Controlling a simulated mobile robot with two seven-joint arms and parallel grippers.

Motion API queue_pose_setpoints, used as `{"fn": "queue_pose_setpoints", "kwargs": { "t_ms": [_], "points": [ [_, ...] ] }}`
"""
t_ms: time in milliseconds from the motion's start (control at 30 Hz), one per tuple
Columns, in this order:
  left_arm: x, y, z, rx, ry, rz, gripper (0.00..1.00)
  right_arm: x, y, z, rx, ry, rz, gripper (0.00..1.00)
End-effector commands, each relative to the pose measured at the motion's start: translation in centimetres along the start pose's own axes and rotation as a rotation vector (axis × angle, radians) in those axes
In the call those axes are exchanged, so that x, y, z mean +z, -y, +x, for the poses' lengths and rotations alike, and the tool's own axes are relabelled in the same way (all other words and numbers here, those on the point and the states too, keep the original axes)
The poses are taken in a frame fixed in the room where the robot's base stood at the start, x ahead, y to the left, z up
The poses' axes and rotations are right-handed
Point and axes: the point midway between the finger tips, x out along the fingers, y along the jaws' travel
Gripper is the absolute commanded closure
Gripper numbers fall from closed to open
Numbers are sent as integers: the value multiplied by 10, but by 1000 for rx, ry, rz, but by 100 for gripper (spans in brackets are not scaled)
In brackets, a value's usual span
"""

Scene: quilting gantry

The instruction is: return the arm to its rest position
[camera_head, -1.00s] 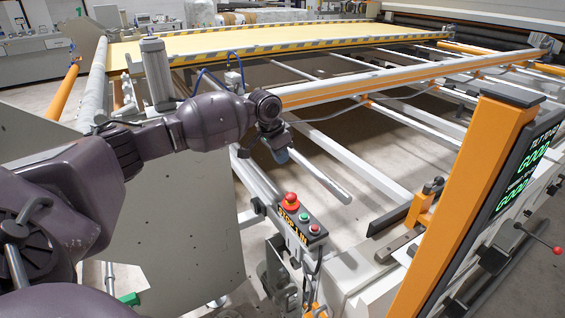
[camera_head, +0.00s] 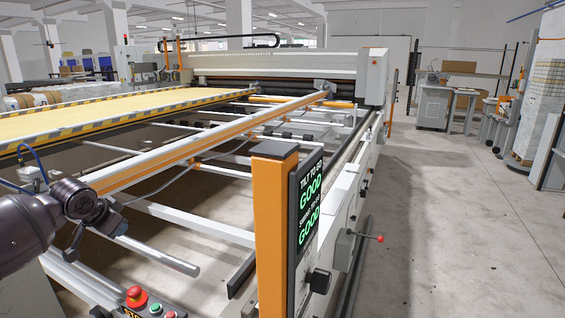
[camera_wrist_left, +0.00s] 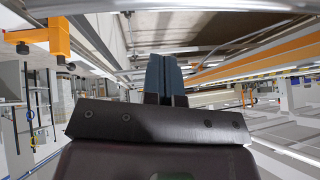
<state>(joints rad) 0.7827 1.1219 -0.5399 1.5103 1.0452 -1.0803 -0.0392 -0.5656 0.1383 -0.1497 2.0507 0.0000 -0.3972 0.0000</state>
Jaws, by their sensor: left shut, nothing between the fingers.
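My left arm (camera_head: 30,232) reaches in from the left edge of the head view, with its dark wrist above the machine's frame. My left gripper (camera_head: 116,227) points downward beyond the wrist, close in the picture to a grey bar (camera_head: 160,254); I cannot tell whether they touch. In the left wrist view the two blue-grey fingers (camera_wrist_left: 165,78) are together with nothing between them. My right gripper is not in view.
A button panel with a red knob (camera_head: 136,296) is below the gripper. An orange post (camera_head: 270,235) carries a screen (camera_head: 308,205) reading GOOD. Rails (camera_head: 190,147) and a yellow bed (camera_head: 95,112) lie behind. Open floor (camera_head: 455,220) is on the right.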

Motion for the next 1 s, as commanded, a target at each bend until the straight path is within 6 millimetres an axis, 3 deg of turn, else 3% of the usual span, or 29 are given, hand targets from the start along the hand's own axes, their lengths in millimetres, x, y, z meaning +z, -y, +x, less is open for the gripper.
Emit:
{"fn": "queue_pose_setpoints", "kwargs": {
  "t_ms": [33,167,367,500,700,1000],
  "points": [
    [-14,-11,1,-18,-66,35,100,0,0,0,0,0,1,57],
    [-30,-43,12,-51,-211,106,100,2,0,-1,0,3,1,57],
    [-20,-113,34,-58,-416,172,100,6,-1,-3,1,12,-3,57],
    [4,-162,43,-52,-529,173,100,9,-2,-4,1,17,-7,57],
    [52,-218,45,-57,-635,126,100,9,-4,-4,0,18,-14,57],
    [141,-274,35,-102,-665,-9,100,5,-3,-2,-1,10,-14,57]
  ]
}}
